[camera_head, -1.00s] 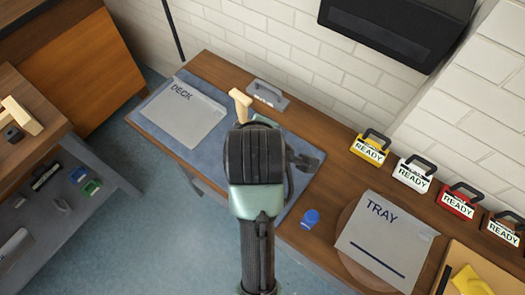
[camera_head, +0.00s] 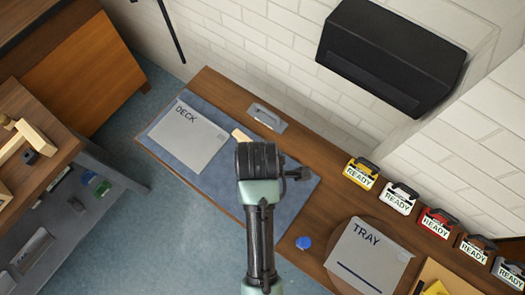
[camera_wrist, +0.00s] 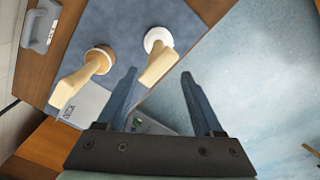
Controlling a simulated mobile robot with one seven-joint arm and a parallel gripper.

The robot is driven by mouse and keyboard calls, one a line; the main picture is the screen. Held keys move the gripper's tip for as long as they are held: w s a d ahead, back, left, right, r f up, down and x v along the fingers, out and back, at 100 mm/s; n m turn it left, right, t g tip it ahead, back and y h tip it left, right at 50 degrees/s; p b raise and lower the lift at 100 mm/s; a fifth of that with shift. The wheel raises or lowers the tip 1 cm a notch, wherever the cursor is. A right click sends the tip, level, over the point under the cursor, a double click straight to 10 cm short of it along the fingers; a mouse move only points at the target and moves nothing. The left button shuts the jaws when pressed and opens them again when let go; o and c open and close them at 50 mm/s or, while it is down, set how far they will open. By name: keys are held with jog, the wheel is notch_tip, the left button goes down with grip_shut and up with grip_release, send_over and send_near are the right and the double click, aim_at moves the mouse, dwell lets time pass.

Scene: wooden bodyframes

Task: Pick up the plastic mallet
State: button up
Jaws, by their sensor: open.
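In the wrist view, a mallet with a white head (camera_wrist: 158,40) and a pale wooden handle (camera_wrist: 158,68) is on the blue-grey mat (camera_wrist: 125,20). It looks like the plastic mallet. A second mallet with a tan-brown head (camera_wrist: 101,57) and similar handle lies to its left. My gripper (camera_wrist: 159,74) is open, its fingers on either side of the white-headed mallet's handle end in the picture; I cannot tell the height gap. In the head view my arm hides most of both mallets; one pale wooden end (camera_head: 240,134) shows above it.
A grey DECK board (camera_head: 188,135) lies left on the mat. A grey-handled block (camera_head: 267,117) sits by the wall. A blue round item (camera_head: 303,242), TRAY board (camera_head: 368,255) and several READY-labelled boxes (camera_head: 361,172) are right. A wooden side bench (camera_head: 40,150) stands left.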

jog(key=f, duration=0.2)
jog(key=shift+w+f, duration=0.3)
jog(key=shift+f, duration=0.05)
jog(key=f, duration=0.1)
jog(key=f+p, duration=0.1)
jog(key=f, duration=0.1)
jog(key=shift+s+d+f, duration=0.2)
jog(key=shift+d+f, duration=0.15)
jog(key=shift+w+f+p, duration=0.1)
jog(key=shift+f+p, duration=0.2)
jog(key=shift+f, duration=0.35)
jog(key=shift+r, duration=0.1)
grip_shut()
